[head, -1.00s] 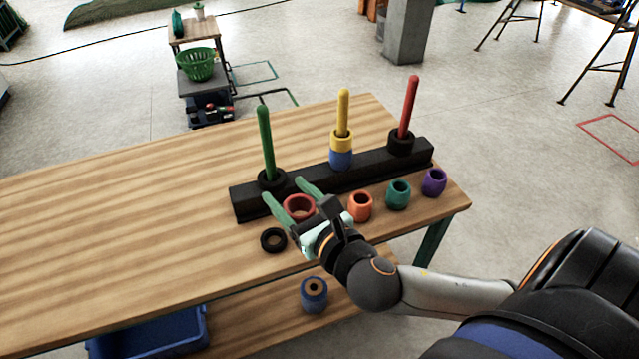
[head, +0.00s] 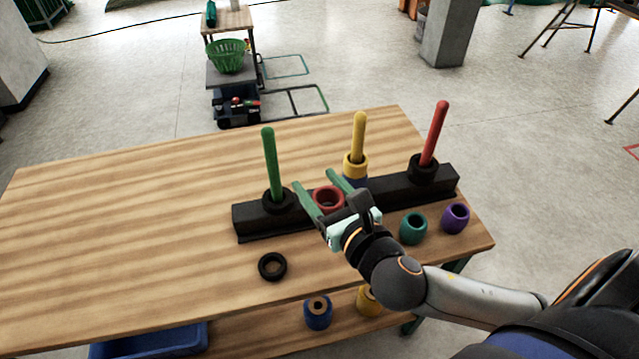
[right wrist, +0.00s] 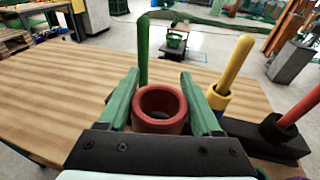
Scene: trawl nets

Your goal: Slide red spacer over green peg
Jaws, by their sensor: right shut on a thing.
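The red spacer (head: 327,209) is a short ring held between the fingers of my right gripper (head: 315,180), with its hole facing up. It also shows in the right wrist view (right wrist: 160,125) between both green fingers. The green peg (head: 270,160) stands upright at the left end of the black base (head: 320,207), with a black collar (head: 279,202) at its foot. The spacer is to the right of this peg and apart from it, overlapping the base in the head view. In the right wrist view the peg (right wrist: 143,50) rises behind the left finger. My left gripper is out of view.
A yellow peg (head: 359,130) carries a yellow spacer (head: 355,164) above a blue one. A red peg (head: 435,130) stands at the right end. Teal (head: 413,228) and purple (head: 456,218) spacers and a black ring (head: 272,266) lie on the table. The table's left part is clear.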

